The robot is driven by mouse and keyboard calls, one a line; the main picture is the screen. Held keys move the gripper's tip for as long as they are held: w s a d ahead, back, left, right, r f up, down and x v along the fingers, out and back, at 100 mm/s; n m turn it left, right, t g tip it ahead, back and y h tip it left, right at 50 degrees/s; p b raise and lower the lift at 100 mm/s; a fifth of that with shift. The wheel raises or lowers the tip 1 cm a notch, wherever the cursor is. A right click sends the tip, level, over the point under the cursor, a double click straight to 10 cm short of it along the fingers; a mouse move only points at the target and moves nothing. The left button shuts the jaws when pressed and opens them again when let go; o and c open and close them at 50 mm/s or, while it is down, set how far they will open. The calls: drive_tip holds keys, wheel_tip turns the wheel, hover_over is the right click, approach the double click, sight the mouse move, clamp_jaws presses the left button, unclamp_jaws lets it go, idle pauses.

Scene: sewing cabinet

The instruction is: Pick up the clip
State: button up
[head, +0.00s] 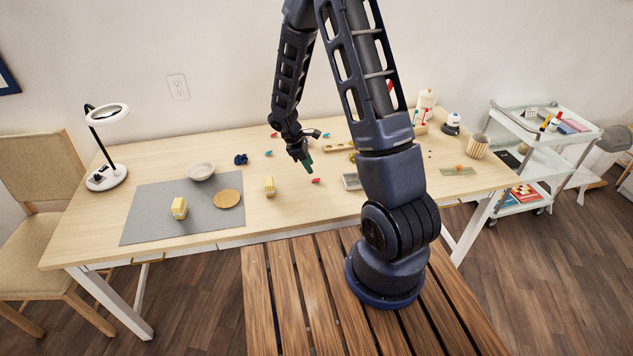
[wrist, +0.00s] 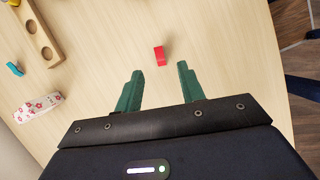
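A small red clip (head: 316,180) lies on the light wooden table, just in front of my gripper (head: 307,168) in the head view. In the wrist view the red clip (wrist: 159,56) lies a little beyond the tips and between the lines of the two green fingers. My gripper (wrist: 160,70) is open, pointing down above the table, with nothing between its fingers. It appears apart from the clip. A similar teal piece (wrist: 14,68) lies at the left of the wrist view. Other small red and teal pieces lie farther back in the head view.
A wooden block with round holes (wrist: 40,35) and a white floral piece (wrist: 38,107) lie at the left of the wrist view. Table around the clip is clear.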

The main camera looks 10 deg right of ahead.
sight(316, 179)
drive_tip(key=shift+x, duration=3.25)
drive_tip(key=shift+w+a, duration=0.15)
clamp_jaws()
